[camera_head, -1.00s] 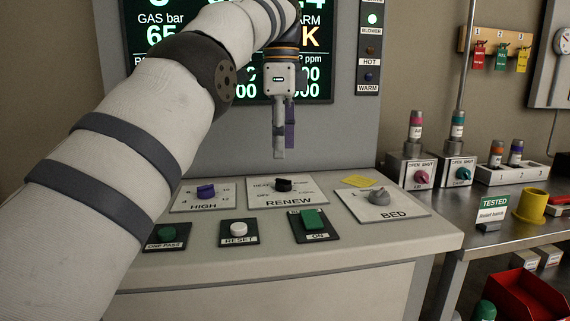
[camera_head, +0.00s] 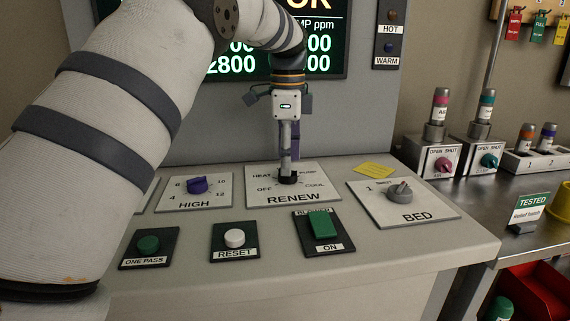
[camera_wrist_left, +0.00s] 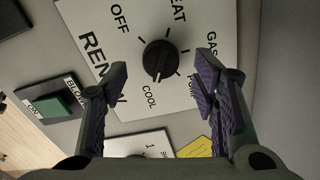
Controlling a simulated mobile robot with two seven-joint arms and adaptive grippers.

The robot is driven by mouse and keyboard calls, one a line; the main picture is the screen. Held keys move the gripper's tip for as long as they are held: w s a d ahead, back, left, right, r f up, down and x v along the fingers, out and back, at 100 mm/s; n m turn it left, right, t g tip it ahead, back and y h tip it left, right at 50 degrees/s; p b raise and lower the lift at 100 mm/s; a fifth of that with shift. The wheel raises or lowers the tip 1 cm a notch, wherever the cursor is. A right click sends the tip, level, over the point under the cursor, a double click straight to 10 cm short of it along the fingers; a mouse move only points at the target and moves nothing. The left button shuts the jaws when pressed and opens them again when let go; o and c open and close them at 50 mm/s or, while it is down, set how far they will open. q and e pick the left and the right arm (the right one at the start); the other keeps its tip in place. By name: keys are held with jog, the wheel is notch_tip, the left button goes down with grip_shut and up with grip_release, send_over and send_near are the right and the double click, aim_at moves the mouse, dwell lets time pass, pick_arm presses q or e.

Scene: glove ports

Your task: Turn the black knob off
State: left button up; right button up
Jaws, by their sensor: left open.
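The black knob (camera_head: 287,178) sits on the white RENEW plate (camera_head: 310,197) of the sloping console. In the left wrist view the knob (camera_wrist_left: 161,60) is ringed by marks, with OFF at upper left and COOL below. Its ridge seems to point down, towards COOL. My left gripper (camera_head: 289,172) points down right at the knob in the head view, partly covering it. In the left wrist view its open fingers (camera_wrist_left: 161,80) stand to either side of the knob with gaps; contact is not visible. My right gripper is in neither view.
A purple HIGH knob (camera_head: 197,185) is left of the RENEW plate, and a grey BED knob (camera_head: 399,192) is right. In front are a green ONE PASS button (camera_head: 148,244), a white RESET button (camera_head: 235,238) and a green switch (camera_head: 324,226). A yellow note (camera_head: 374,170) lies nearby.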

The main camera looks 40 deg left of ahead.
pick_arm(q)
jog(key=shift+f, duration=1.25)
jog(key=c, duration=1.2)
